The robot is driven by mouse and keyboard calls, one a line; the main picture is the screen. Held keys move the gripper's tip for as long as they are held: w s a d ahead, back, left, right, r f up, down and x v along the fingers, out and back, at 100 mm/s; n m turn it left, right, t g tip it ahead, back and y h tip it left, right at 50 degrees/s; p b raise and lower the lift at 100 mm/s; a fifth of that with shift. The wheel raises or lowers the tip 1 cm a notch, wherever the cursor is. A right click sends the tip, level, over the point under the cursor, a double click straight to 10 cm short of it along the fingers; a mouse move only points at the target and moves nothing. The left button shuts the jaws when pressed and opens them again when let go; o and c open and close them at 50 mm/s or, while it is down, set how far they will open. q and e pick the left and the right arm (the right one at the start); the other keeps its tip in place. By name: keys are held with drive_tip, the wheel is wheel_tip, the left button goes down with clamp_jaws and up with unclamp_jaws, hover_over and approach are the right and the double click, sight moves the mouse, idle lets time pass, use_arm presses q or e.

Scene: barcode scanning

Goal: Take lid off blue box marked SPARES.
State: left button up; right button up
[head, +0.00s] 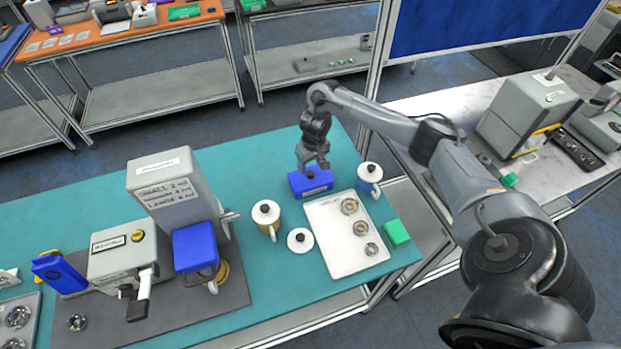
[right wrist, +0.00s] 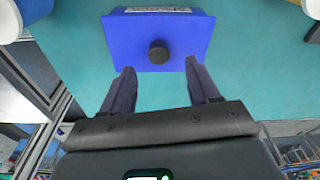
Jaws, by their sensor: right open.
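The blue box (head: 311,184) stands on the teal bench behind the white tray, with a pale label on its front that is too small to read. A dark round knob shows on top of it. In the right wrist view the blue box (right wrist: 185,35) is ahead of the fingers, with its dark knob (right wrist: 158,52) roughly midway between their lines. My right gripper (head: 313,166) is open and empty, just above the box; it also shows in the right wrist view (right wrist: 160,88), with its fingers apart and short of the knob. My left gripper is not in view.
A white tray (head: 329,252) with several metal rings lies in front of the box. White lidded mugs stand left (head: 266,217) and right (head: 369,176) of it. A loose white lid (head: 300,240) and a green block (head: 396,233) lie beside the tray. Grey machines stand at left.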

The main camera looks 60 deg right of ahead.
sight(311, 173)
wheel_tip(311, 173, down, 4)
drive_tip(key=shift+d+f, duration=0.1)
drive_tip(key=shift+c, duration=0.2)
clamp_jaws()
idle(0.4)
